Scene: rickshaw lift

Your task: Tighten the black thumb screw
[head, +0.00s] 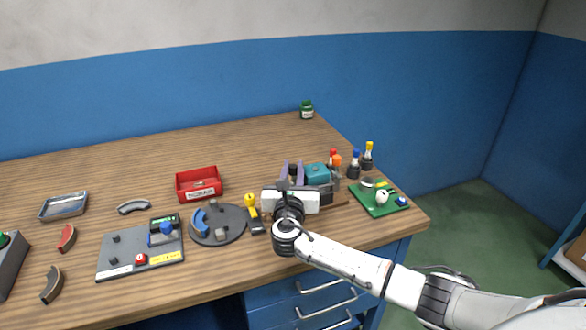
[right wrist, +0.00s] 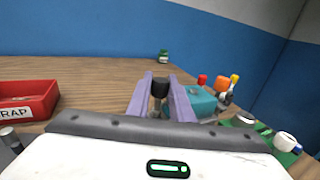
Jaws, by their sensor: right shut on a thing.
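The black thumb screw (right wrist: 160,88) stands between the two purple fingers of my right gripper (right wrist: 161,92) in the right wrist view. My right gripper (head: 292,172) also shows in the head view, reaching over the right part of the table, shut on the dark knob of the screw (head: 293,169). A teal block (head: 316,171) sits just right of the fingers, and it shows in the right wrist view (right wrist: 200,103). The lower part of the screw and what it sits in are hidden behind my gripper body. My left gripper is not in view.
A red scrap bin (head: 198,185), a round dark plate (head: 218,226) with a blue curved piece, and a grey board (head: 140,250) lie to the left. Several small bottles (head: 367,157) and a green board (head: 378,198) stand close on the right. The table's back is mostly clear.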

